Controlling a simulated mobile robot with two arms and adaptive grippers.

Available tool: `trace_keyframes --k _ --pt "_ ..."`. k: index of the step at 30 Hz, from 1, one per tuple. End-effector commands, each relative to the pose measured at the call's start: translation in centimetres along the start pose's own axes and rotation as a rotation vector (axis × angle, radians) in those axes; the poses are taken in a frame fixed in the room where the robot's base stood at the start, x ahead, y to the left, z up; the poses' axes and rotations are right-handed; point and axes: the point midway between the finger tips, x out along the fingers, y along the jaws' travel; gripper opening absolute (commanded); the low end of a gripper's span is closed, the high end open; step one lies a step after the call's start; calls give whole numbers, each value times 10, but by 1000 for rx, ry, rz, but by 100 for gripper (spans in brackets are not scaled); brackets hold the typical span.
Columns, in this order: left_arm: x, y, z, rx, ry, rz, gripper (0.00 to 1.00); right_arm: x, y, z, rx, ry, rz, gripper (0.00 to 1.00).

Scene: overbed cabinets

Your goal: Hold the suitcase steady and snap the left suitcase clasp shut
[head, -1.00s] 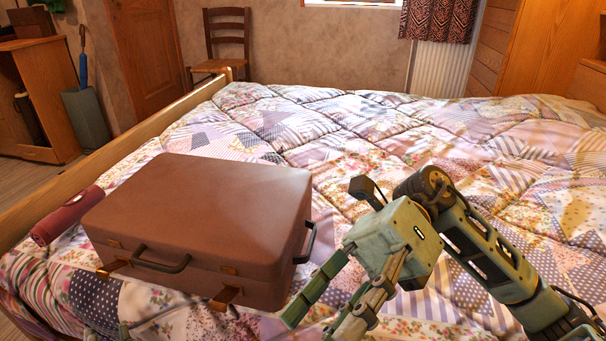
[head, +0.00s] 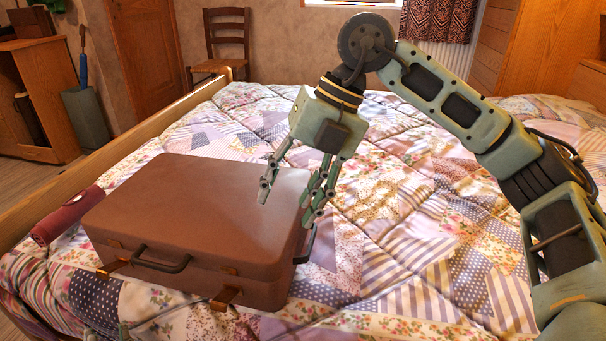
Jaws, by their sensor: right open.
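The brown suitcase (head: 190,205) lies flat on the bed with its lid down. Its left clasp (head: 112,267) and right clasp (head: 224,298) both stick out from the front face, apart from the lid catches. A dark handle (head: 160,260) sits between them. My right gripper (head: 287,204) is open, pointing down over the right part of the lid, one finger above the lid and the other by its right edge. I cannot tell whether it touches. Small greenish tips of my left gripper (head: 106,332) show at the bottom edge, below the left clasp; the rest is out of frame.
A dark red cylindrical object (head: 66,216) lies left of the suitcase. A wooden bed rail (head: 120,155) runs along the left. The suitcase has a second dark handle (head: 308,245) on its right side. The quilt (head: 420,225) to the right is clear below my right arm.

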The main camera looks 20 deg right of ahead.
Motion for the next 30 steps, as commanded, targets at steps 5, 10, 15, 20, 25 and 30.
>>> trace_keyframes --k 5,10,15,20,25,30 --pt "0 0 0 0 0 0 31 -16 -10 20 182 -125 -91 47" --pt "0 0 0 0 0 0 31 -21 -15 28 263 -178 -121 47" --pt "0 0 0 0 0 0 31 -5 -19 31 273 -182 -125 47" --pt "0 0 0 0 0 0 31 20 -22 35 271 -180 -125 47" --pt "0 0 0 0 0 0 31 42 -25 38 271 -180 -124 47" --pt "0 0 0 0 0 0 31 52 -26 40 270 -182 -123 47"
